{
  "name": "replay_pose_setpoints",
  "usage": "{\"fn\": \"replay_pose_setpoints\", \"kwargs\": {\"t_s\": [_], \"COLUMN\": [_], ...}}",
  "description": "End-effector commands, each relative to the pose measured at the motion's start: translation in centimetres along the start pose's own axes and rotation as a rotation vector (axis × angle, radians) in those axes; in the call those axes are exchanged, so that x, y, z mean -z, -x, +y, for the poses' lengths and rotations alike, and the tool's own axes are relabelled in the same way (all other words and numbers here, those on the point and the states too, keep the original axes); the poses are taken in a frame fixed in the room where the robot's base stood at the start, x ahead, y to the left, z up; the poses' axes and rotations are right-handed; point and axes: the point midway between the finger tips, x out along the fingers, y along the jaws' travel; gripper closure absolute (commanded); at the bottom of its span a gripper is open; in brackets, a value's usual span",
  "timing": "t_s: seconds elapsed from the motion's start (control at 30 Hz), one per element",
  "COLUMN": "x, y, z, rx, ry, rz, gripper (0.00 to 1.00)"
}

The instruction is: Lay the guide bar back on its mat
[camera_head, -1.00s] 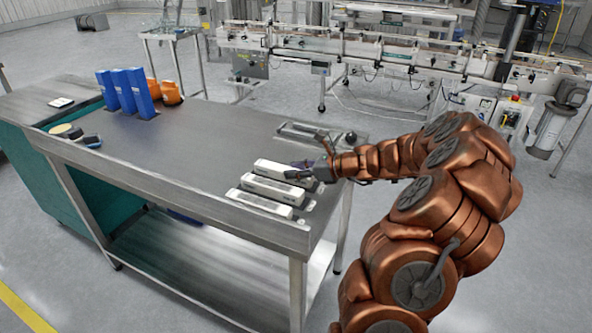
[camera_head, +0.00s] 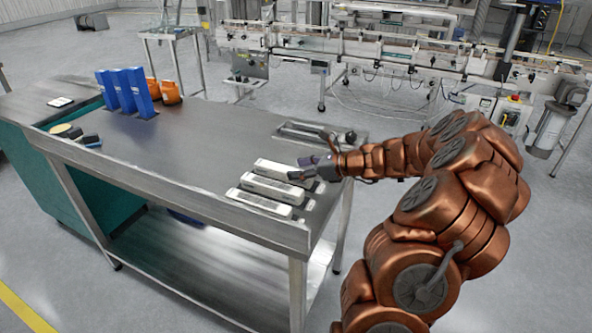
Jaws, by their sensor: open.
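A long thin metal bar with a dark knob at its right end, which looks like the guide bar (camera_head: 306,129), lies near the back right edge of the steel table. It seems to rest on a dark flat patch, perhaps its mat, but the edges are too small to make out. My gripper (camera_head: 303,168) is open over the table's right end, in front of this bar. Its fingers point left, just above or beside the right ends of the white blocks. I see nothing held between them. Contact with the blocks cannot be told.
Three long white blocks (camera_head: 264,189) lie side by side at the front right of the steel table (camera_head: 190,150). Blue upright boxes (camera_head: 126,91) and orange items (camera_head: 168,92) stand at the back left. Dark small items (camera_head: 78,135) lie at the left edge. The table's middle is clear.

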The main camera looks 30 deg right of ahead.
Motion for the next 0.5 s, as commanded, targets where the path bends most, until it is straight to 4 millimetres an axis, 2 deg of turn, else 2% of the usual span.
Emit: {"fn": "replay_pose_setpoints", "kwargs": {"t_s": [0.3,0.5], "x": [0.1,0.1], "y": [5.7,8.8], "z": [-0.1,-0.1], "rx": [0.005,0.004], "ry": [0.0,0.0], "rz": [0.002,0.001], "gripper": [0.4,0.4]}}
